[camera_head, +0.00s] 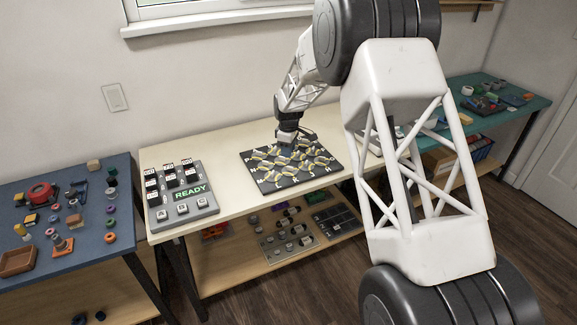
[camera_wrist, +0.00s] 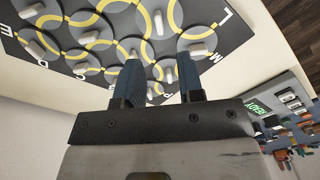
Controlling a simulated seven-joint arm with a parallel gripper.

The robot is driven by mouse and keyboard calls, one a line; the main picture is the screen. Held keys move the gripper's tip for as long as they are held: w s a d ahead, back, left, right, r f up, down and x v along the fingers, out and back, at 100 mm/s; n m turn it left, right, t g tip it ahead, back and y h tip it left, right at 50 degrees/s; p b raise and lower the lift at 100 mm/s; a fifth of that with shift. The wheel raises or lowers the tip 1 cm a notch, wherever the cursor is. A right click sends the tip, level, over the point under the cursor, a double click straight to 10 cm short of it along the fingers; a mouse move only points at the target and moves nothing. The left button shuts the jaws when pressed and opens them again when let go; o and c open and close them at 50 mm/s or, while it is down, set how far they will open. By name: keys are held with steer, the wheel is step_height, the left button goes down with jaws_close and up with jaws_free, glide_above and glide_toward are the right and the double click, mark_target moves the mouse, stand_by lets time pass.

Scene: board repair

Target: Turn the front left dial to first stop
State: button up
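The dark dial board (camera_head: 327,173) lies on the cream table, with yellow-ringed dials and white letters along its edges. Its front left dial is too small to read in the head view, and I cannot tell its setting. My gripper (camera_head: 290,142) points down over the back part of the board. In the wrist view my gripper (camera_wrist: 158,62) has two blue fingers standing apart. A pale dial knob (camera_wrist: 168,74) shows in the gap between them; I cannot tell whether they touch it. Other pale knobs, such as one near the letter M (camera_wrist: 199,50), show beyond the fingers.
A grey panel (camera_head: 205,207) with a READY display stands left of the board. A blue table (camera_head: 90,250) with loose parts is at far left, and a teal table (camera_head: 535,105) at right. A lower shelf (camera_head: 235,280) holds more panels. Cream tabletop between panel and board is clear.

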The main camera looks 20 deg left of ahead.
mark_target(290, 169)
steer(key=shift+f, duration=0.1)
steer(key=shift+f, duration=3.8)
jaws_close()
